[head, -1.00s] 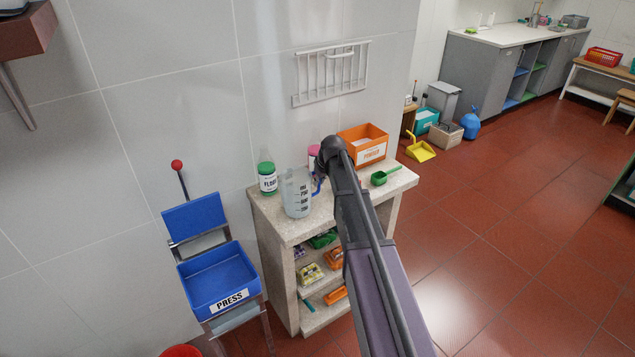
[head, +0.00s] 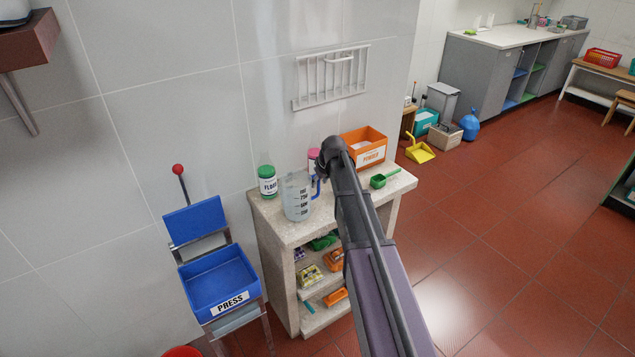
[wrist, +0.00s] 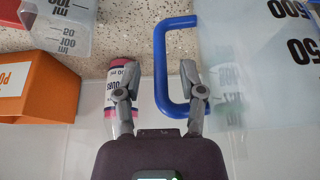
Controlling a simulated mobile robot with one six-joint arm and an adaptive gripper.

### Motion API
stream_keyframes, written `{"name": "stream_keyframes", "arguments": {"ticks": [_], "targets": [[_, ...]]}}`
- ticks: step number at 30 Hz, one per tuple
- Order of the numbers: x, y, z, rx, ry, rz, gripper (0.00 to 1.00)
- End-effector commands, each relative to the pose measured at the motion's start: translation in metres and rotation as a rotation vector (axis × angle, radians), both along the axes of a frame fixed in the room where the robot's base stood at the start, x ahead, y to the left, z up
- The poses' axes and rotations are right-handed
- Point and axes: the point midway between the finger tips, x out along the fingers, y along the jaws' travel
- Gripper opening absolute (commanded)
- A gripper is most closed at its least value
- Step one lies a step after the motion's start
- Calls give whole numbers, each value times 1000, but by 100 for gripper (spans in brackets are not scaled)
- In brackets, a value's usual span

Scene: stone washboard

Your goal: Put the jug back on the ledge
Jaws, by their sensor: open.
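The clear measuring jug (head: 296,198) with a blue handle stands upright on the speckled stone top (head: 287,232) of the shelf unit. In the wrist view, its clear body (wrist: 260,50) is at the right and its blue handle (wrist: 160,65) is in the middle. My gripper (wrist: 158,85) is open, with the handle's upright bar between its two fingers in the picture. I cannot tell whether either finger touches it. In the head view my arm hides most of the gripper, just right of the jug.
A green-lidded jar (head: 267,182) stands left of the jug. A pink-capped bottle (wrist: 122,78) is close by my left finger. An orange box (head: 365,150) and a green scoop (head: 380,180) stand farther right. A barred rack (head: 331,76) hangs on the wall above.

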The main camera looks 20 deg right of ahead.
Motion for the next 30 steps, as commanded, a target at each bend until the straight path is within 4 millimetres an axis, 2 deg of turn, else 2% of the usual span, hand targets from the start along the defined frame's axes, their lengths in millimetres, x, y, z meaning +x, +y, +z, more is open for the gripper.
{"name": "stream_keyframes", "arguments": {"ticks": [3, 30], "targets": [[-5, -1, 14, 0, 0, 0, 51], [-33, -11, 86, 1, 0, 1, 51]]}}
